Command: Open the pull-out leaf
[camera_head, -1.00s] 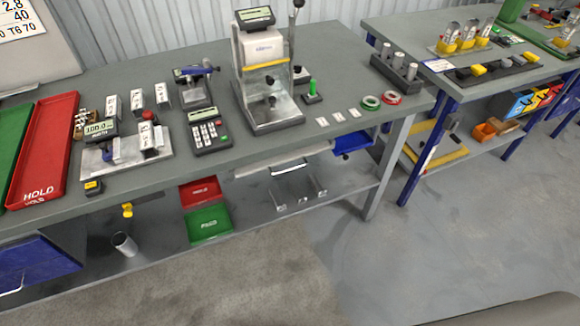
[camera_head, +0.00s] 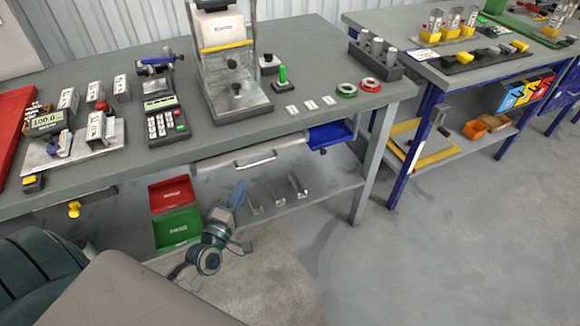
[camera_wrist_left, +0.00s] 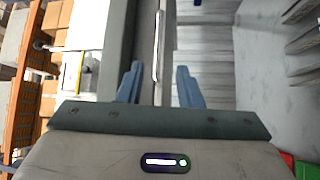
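The pull-out leaf (camera_head: 220,160) is a pale panel under the top of the near workbench, and its front looks about flush with the bench edge. A light bar handle (camera_head: 255,161) is on its front. My left gripper (camera_head: 239,190) is below the handle in the head view, with its blue fingers pointing up towards it. In the left wrist view the two fingers (camera_wrist_left: 160,72) stand apart, open and empty. The bar handle (camera_wrist_left: 158,45) shows ahead of the gap between them, and I see no contact. My right gripper is out of view.
Red (camera_head: 172,195) and green (camera_head: 178,229) trays and metal brackets (camera_head: 277,193) are on the lower shelf. A press (camera_head: 228,65) and keypad device (camera_head: 165,122) stand above. The floor in front is clear.

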